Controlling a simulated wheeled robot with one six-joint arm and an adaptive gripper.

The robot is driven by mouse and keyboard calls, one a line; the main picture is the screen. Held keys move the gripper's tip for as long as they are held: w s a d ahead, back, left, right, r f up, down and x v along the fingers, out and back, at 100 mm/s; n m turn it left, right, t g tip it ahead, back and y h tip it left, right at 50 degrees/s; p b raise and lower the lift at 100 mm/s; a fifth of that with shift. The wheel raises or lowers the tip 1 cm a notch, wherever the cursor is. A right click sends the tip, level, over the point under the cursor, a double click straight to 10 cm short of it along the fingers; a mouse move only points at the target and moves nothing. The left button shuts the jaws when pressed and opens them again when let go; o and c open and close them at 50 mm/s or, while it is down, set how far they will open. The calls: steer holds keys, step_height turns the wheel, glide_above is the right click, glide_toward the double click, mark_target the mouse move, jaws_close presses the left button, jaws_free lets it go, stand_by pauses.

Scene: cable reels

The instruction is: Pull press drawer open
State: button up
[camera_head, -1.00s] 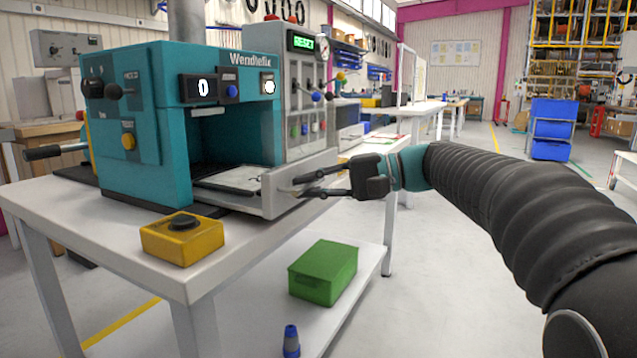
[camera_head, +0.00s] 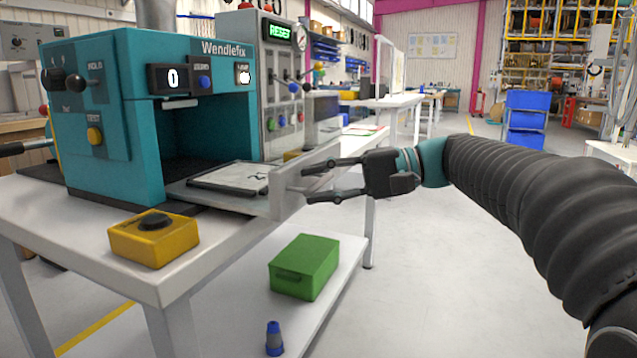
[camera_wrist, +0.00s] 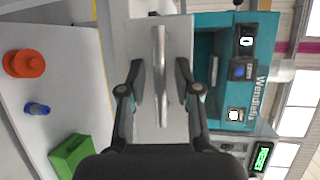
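The teal press (camera_head: 110,150) stands on a white table at the left. Its light grey drawer (camera_head: 282,193) sticks out of the front on the right side, with a dark-framed flat plate (camera_head: 230,178) on it. My gripper (camera_head: 308,184) is at the drawer's front face, its two fingers spread. In the wrist view, the drawer's metal bar handle (camera_wrist: 160,75) lies between the fingers of my gripper (camera_wrist: 160,82), with a visible gap on both sides. The fingers look open around the handle and not closed on it.
A yellow button box (camera_head: 153,240) sits near the table's front corner. A green box (camera_head: 305,268) and a blue cone-shaped item (camera_head: 274,340) are on the lower shelf. Blue bins (camera_head: 526,120) stand further back.

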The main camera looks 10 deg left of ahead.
steer(key=v, duration=1.2)
stand_by(0.3)
